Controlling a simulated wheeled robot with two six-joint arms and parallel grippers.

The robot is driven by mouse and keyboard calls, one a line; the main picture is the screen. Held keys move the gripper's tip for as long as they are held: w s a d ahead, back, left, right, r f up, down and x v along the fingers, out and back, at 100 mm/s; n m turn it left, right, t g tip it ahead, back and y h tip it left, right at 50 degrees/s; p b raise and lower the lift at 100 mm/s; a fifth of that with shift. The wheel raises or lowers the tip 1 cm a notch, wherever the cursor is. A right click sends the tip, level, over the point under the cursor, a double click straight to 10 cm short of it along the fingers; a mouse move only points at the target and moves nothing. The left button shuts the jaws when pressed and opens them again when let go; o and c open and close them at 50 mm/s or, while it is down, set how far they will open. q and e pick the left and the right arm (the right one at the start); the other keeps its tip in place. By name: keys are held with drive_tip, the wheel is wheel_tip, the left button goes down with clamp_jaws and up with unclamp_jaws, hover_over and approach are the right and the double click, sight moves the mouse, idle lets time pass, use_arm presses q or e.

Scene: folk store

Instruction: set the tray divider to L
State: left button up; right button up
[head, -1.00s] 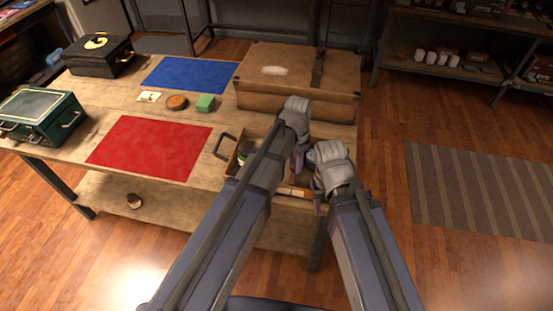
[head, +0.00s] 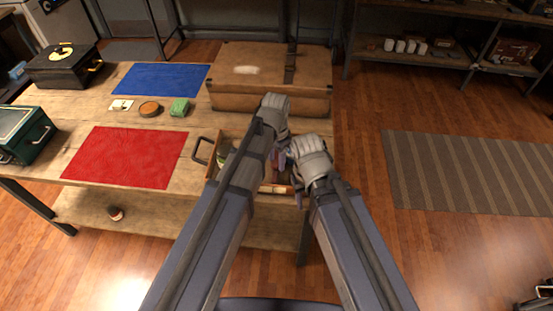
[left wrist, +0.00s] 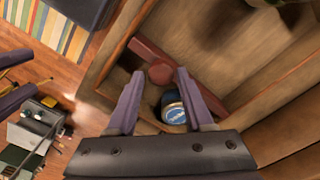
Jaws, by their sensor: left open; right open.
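The wooden tray (head: 212,168) with a dark side handle sits at the table's front right corner, and my arms cover much of it. In the left wrist view a reddish-brown divider bar (left wrist: 146,50) with a round knob (left wrist: 160,73) lies slantwise inside the tray. My left gripper (left wrist: 152,75) is open, with its purple fingers on either side of the knob; I cannot tell whether they touch it. A blue-lidded tin (left wrist: 174,111) stands beside the right finger. My right gripper (head: 292,172) is at the tray's right side; its fingertips are mostly hidden.
A brown case (head: 250,95) stands just behind the tray. The floor to the right is clear around a striped rug (head: 460,170).

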use_arm(q)
wheel_tip(320, 180, up, 7)
drive_tip(key=p, duration=0.7)
drive_tip(key=shift+r, duration=0.2)
use_arm(e)
wheel_tip(320, 180, up, 7)
drive_tip(key=shift+r, duration=0.15)
use_arm(q)
drive_tip(key=shift+f, duration=0.1)
